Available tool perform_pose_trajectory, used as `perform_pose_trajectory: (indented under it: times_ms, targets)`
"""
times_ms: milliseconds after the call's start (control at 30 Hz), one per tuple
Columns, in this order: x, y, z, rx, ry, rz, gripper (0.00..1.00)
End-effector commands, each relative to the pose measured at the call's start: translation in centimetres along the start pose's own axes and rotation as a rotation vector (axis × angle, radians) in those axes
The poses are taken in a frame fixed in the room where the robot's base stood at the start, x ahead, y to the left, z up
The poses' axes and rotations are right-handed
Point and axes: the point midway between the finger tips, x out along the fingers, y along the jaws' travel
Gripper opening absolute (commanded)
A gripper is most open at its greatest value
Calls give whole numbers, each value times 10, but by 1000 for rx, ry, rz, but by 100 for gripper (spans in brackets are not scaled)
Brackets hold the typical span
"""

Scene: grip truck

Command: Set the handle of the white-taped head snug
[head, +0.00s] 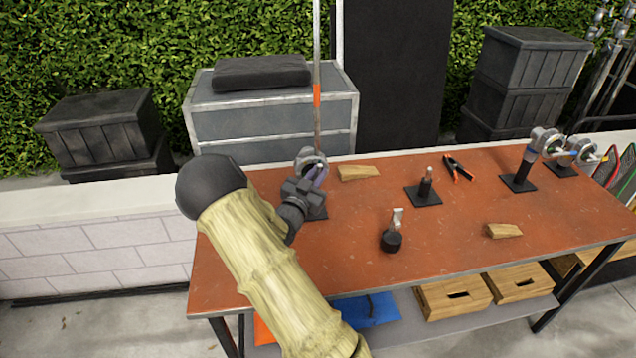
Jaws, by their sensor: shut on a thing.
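A grey round grip head (311,158) stands at the back left of the orange-brown table (300,256), on a dark base partly hidden by my arm. A tall thin rod with an orange band (317,95) rises just behind or through it. My gripper (317,178) is at this head's front, shut on what seems to be its handle. The fingers hide most of the handle, so its angle cannot be told. White tape cannot be made out on this head. Two more grey heads, one nearer (543,142) and one behind (577,152), stand on dark bases at the right.
A short post on a dark plate (424,194), a small black-based piece (391,242), wooden wedges (357,173) (505,231) and orange-handled pliers (458,169) lie on the table. Grey cases stand behind a low wall.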

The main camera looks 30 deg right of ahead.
Motion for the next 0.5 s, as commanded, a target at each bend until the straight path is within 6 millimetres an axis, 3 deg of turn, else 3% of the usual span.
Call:
perform_pose_trajectory:
  times_ms: [33,500]
  targets:
    - [-2,0,6,-29,21,-8,0]
    - [-2,-2,0,-126,85,-32,0]
